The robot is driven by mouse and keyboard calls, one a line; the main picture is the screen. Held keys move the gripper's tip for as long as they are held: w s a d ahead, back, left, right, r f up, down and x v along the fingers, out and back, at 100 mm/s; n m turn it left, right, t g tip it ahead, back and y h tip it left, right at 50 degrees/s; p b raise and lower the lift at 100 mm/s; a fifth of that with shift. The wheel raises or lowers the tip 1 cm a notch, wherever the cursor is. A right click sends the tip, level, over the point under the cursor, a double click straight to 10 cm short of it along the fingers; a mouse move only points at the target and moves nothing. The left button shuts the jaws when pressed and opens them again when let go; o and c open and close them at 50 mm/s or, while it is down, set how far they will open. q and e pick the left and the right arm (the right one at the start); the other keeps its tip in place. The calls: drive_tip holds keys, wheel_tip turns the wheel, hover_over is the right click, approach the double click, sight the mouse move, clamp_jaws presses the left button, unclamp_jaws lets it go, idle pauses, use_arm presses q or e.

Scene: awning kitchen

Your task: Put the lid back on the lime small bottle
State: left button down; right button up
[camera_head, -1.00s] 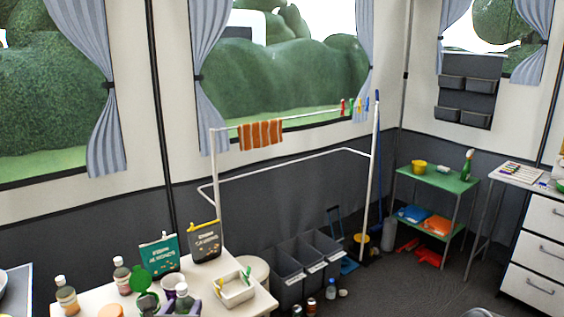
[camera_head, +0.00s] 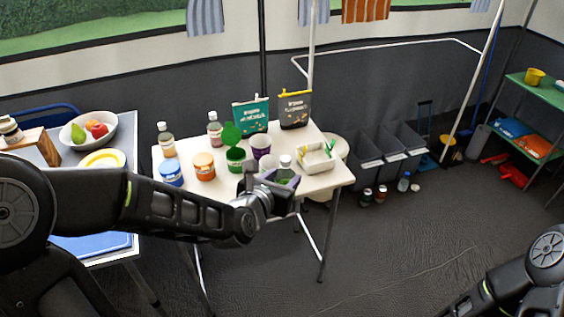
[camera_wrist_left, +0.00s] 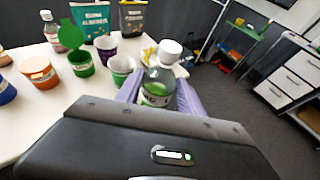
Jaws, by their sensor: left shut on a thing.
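My left gripper (camera_head: 270,182) is shut on a small clear bottle with a green label, which shows in the head view (camera_head: 285,173) and the left wrist view (camera_wrist_left: 158,86). Its purple fingers hold the bottle from both sides, upright or slightly tilted, at the table's front edge. A white cap-like top (camera_wrist_left: 171,50) shows on the bottle. I cannot tell whether it is a separate lid or how it is seated. No loose lid is clearly visible. My right arm shows at the lower right, but its gripper is out of the picture.
The white table (camera_head: 318,182) also holds a green jar (camera_head: 236,158) with a raised lid, a purple cup (camera_head: 261,146), an orange jar (camera_head: 204,166), a blue jar (camera_head: 171,172), two white-capped bottles, two pouches and a white tray (camera_head: 316,160). Grey bins (camera_head: 363,152) stand behind right. Floor in front is clear.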

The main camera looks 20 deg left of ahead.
use_arm(q)
drive_tip(key=s+d+f+m+g+h, duration=0.3)
drive_tip(key=d+f+m+h, duration=0.4)
drive_tip(key=d+f, duration=0.4)
drive_tip(key=shift+s+d+h, duration=0.3)
drive_tip(key=shift+s+d, duration=0.15)
drive_tip(key=shift+d, duration=0.8)
